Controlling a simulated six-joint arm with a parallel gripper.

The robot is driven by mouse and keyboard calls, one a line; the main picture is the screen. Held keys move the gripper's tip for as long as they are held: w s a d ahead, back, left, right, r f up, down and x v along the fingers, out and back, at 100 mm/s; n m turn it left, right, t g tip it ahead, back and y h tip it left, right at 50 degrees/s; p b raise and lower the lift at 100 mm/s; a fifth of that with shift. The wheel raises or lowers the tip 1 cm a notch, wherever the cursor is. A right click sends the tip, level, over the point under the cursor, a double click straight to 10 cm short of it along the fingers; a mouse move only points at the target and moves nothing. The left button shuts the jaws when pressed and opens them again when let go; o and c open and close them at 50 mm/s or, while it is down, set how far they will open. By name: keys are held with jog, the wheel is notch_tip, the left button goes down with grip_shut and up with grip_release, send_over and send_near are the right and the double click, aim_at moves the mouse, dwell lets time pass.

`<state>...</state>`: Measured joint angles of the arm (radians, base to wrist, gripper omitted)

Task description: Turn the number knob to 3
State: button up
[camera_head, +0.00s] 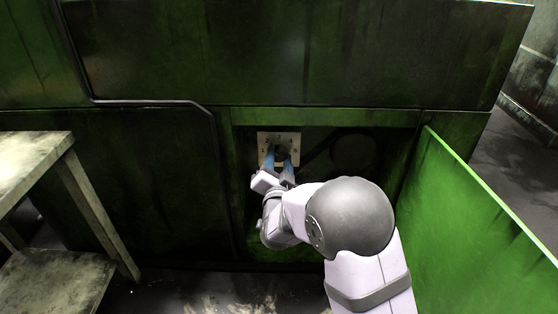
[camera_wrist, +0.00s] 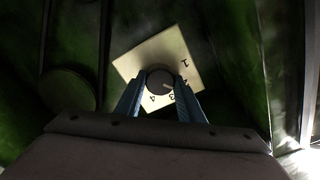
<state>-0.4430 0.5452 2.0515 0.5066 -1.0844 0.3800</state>
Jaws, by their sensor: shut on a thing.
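The number knob (camera_wrist: 157,78) is a dark round dial on a pale square plate (camera_wrist: 135,64), which looks tilted in the wrist view. The plate carries the numbers 1, 3 and 4, and a partly hidden mark between 1 and 3. A light pointer line on the knob points right and slightly down, towards the side with that mark and the 3; I cannot tell exactly which. My gripper (camera_wrist: 160,86) is shut on the knob, one blue finger on each side. In the head view the plate (camera_head: 265,141) is on the recessed panel, and my gripper (camera_head: 281,160) reaches it from below.
The plate is inside a dark recess of the green machine (camera_head: 290,50). An open green door (camera_head: 480,205) stands to the right of my arm. A worn table (camera_head: 35,165) stands at the left. A bent pipe (camera_head: 213,150) runs down left of the recess.

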jog(key=m+b, duration=0.1)
jog(key=m, duration=0.1)
jog(key=m+b, duration=0.1)
jog(key=m, duration=0.1)
jog(key=shift+f+m, duration=0.2)
jog(key=shift+m, duration=0.1)
jog(key=shift+m+b, duration=0.65)
jog(key=shift+m, duration=0.85)
jog(key=o, duration=1.1)
jog(key=shift+r, duration=0.1)
jog(key=shift+c, duration=0.2)
jog(key=shift+s+r, duration=0.1)
jog(key=shift+s, duration=0.05)
